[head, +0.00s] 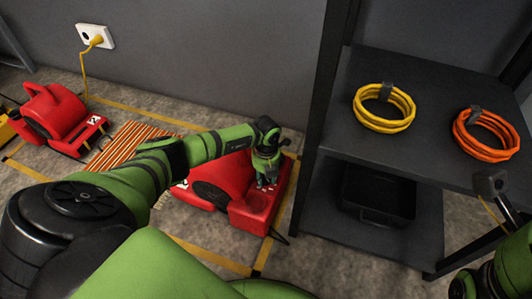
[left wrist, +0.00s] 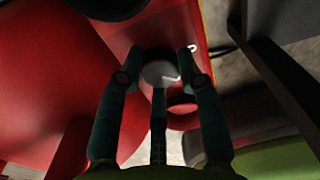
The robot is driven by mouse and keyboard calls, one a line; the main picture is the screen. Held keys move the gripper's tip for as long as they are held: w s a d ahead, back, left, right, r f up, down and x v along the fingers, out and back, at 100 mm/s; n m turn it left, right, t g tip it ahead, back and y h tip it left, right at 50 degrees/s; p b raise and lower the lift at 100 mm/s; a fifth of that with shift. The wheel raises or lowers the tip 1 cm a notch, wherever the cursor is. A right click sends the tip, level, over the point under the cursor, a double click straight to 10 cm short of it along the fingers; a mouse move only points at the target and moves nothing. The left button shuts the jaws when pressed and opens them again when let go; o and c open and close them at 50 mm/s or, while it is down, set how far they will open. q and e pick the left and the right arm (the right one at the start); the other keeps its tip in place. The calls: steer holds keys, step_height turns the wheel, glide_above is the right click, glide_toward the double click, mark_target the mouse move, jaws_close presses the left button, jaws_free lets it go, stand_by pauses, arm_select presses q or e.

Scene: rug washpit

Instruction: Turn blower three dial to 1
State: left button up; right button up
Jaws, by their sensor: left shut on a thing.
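Red blower (head: 212,178) stands on the floor left of the shelf rack, with my left gripper (head: 266,180) over its right end. In the left wrist view, the grey round dial (left wrist: 160,72) with a white mark on its face lies between the fingers of my left gripper (left wrist: 165,78). The fingers are closed around the dial's rim. A white printed mark (left wrist: 192,47) shows on the red housing beside the dial. The printed numbers and the dial's exact setting cannot be read.
A dark shelf rack (head: 425,165) stands close on the right, holding a yellow hose coil (head: 384,108), an orange coil (head: 486,132) and a black bin (head: 378,195). Another red blower (head: 58,118) stands at the left, near a striped rug (head: 130,146) and wall socket (head: 95,36).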

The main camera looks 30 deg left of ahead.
arm_select(q)
steer(key=o, duration=0.9)
steer(key=shift+f, duration=0.1)
steer(key=shift+c, duration=0.2)
step_height(320, 180, up, 12)
